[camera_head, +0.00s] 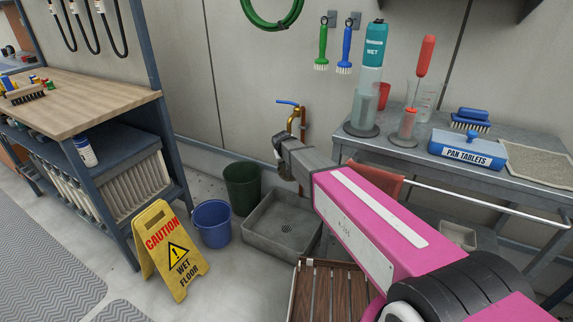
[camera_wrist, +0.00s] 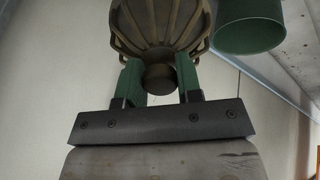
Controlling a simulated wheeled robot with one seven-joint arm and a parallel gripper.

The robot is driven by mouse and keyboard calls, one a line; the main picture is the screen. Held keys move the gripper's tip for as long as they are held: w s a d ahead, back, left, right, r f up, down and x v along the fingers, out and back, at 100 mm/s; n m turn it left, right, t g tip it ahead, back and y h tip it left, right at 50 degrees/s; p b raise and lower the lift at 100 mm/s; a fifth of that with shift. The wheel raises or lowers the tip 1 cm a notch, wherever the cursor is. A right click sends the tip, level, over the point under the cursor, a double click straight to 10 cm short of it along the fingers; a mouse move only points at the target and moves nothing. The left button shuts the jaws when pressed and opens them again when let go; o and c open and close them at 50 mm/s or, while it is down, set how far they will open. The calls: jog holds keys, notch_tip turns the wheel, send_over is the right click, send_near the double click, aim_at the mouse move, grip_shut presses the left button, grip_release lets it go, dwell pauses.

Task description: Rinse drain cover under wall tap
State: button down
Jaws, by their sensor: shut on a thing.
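My gripper (camera_head: 281,160) is at the end of my pink arm, above the floor basin (camera_head: 256,246) and just below and left of the wall tap (camera_head: 297,117). The tap is brass with a blue lever handle, and no water is visible. In the wrist view, the green fingers of my gripper (camera_wrist: 159,82) are shut on the round knob of the brown, ribbed, domed drain cover (camera_wrist: 165,22). The cover's upper part runs out of that picture. In the head view it is small and partly hidden by my gripper. I cannot tell whether it is directly under the spout.
A green bin (camera_head: 241,186), a blue bucket (camera_head: 212,224) and a yellow wet-floor sign (camera_head: 172,252) stand left of the basin. A wooden slatted rack (camera_head: 322,292) is in front. A metal bench (camera_head: 480,178) with bottles and brushes stands right. A workbench (camera_head: 85,95) is at left.

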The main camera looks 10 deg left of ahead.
jog(key=shift+w+d+f, duration=0.1)
jog(key=shift+w+f, duration=0.05)
jog(key=shift+w, duration=0.55)
jog(key=shift+w+d+f, duration=0.1)
jog(key=shift+w+f, duration=0.05)
jog(key=shift+w, duration=0.6)
jog(key=shift+w+d+f, duration=0.1)
jog(key=shift+w+f, duration=0.05)
jog(key=shift+w, duration=0.55)
jog(key=shift+d, duration=0.25)
jog(key=shift+s+d, duration=0.1)
jog(key=shift+d, duration=0.25)
jog(key=shift+a, duration=0.15)
jog(key=shift+a, duration=0.45)
jog(key=s+a, duration=0.1)
jog(key=s, duration=0.6)
jog(key=shift+s, duration=0.35)
jog(key=shift+a, duration=0.1)
